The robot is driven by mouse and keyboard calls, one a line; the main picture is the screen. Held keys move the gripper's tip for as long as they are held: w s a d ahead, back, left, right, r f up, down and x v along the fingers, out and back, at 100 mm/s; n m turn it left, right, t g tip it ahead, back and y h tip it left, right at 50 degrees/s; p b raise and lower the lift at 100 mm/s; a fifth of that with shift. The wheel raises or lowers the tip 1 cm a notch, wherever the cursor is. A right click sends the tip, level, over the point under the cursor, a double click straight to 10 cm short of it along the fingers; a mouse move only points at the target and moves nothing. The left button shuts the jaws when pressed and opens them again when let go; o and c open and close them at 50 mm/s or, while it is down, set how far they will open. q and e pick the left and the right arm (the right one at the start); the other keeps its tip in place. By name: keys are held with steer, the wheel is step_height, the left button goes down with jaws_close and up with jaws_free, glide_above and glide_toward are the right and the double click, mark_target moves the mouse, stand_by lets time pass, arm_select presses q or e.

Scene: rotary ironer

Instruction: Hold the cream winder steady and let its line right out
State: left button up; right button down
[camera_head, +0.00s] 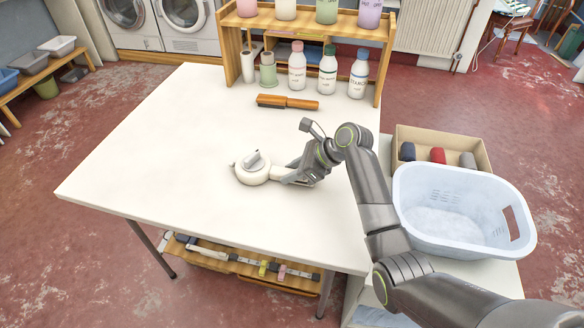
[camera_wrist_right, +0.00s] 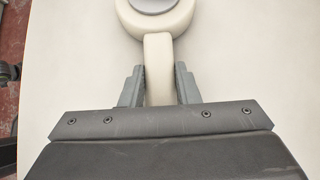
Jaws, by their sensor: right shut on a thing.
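The cream winder (camera_head: 252,172) lies on the white table (camera_head: 150,150), a round body with a grey part on top and a handle towards the right. My right gripper (camera_head: 283,177) is shut on that handle. In the right wrist view, the winder's round body (camera_wrist_right: 157,22) is at the top, and its handle runs down between the two fingers of my right gripper (camera_wrist_right: 159,85). No let-out line can be made out in either view. My left gripper is not in view.
Several bottles (camera_head: 328,70) stand by the wooden shelf (camera_head: 388,60) at the back. A pale blue basket (camera_head: 460,215) and a box with rolls (camera_head: 480,150) are at the right. The table's left half is clear.

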steer(key=shift+f, duration=0.15)
stand_by(0.4)
steer(key=c, duration=1.3)
jaws_free()
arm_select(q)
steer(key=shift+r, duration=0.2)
arm_select(e)
steer(key=shift+r+p, duration=0.35)
steer(key=shift+p, duration=0.8)
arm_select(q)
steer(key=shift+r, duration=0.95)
arm_select(e)
steer(key=c, duration=0.9)
steer(key=c, duration=2.2)
jaws_free()
